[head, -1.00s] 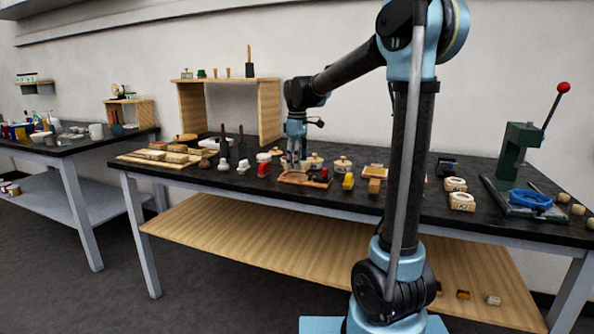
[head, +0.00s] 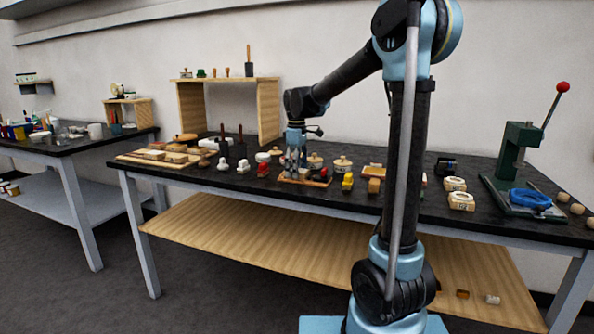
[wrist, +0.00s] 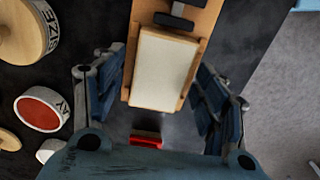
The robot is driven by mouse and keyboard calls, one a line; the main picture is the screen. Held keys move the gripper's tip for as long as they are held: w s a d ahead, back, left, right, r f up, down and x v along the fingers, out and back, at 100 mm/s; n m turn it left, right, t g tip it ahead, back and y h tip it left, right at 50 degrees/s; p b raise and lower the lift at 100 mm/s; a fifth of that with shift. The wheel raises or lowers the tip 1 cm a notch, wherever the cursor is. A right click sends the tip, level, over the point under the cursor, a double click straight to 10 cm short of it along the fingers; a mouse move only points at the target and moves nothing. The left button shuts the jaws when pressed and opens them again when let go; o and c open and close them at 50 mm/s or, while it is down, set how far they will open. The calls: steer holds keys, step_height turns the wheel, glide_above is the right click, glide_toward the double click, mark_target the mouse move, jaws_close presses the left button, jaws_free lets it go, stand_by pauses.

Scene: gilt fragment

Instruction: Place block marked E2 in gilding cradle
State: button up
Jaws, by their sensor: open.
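In the head view my gripper (head: 292,174) is low over a small wooden tray (head: 312,184) near the front of the black workbench. In the wrist view my open gripper (wrist: 158,98) has its fingers on either side of a wooden block (wrist: 163,68) with a blank cream top. There are gaps between block and fingers. The block lies on or in the wooden tray (wrist: 209,20); which of these cannot be told. No E2 mark is legible on it. Whether this tray is the gilding cradle cannot be told.
A dark piece (wrist: 178,14) lies beyond the block on the wood. A red piece (wrist: 147,138) is below the block in the wrist view. Round labelled items (wrist: 42,110) stand left. A yellow piece (head: 347,182) and green press (head: 517,160) stand right.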

step_height(320, 180, up, 12)
stand_by(0.6)
